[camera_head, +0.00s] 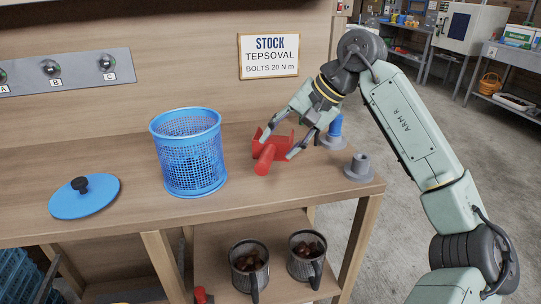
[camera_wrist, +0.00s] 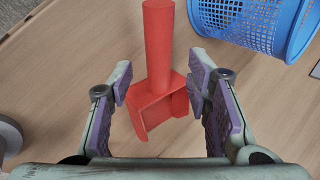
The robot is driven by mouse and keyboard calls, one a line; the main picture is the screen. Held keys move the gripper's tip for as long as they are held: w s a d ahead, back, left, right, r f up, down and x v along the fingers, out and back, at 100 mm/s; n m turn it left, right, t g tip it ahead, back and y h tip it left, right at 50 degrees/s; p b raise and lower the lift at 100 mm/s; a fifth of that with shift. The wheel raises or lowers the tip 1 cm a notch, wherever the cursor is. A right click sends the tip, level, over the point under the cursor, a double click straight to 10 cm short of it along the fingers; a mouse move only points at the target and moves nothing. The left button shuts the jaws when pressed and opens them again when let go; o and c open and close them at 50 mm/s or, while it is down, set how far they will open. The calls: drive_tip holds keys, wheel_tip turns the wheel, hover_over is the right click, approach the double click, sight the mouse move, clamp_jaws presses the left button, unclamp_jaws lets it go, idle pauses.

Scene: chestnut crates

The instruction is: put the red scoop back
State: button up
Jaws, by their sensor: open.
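The red scoop (camera_head: 265,158) lies on the wooden bench top, just right of the blue mesh basket. In the wrist view the scoop (camera_wrist: 158,95) has its handle pointing up the picture and its square bowl nearer to me. My gripper (camera_head: 277,148) is low over the scoop in the head view. In the wrist view my gripper (camera_wrist: 158,92) is open, with one finger on each side of the scoop where the handle meets the bowl. I cannot tell whether either finger touches it.
The blue mesh basket (camera_head: 188,155) stands left of the scoop. A blue lid (camera_head: 84,199) lies farther left. A grey holder with a blue piece (camera_head: 334,132) and an empty-looking grey holder (camera_head: 358,168) stand at right. Two mugs (camera_head: 249,262) with brown contents sit below.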

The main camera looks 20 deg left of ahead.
drive_tip(key=v, duration=0.5)
drive_tip(key=shift+d+r, duration=0.2)
drive_tip(key=shift+r, duration=0.15)
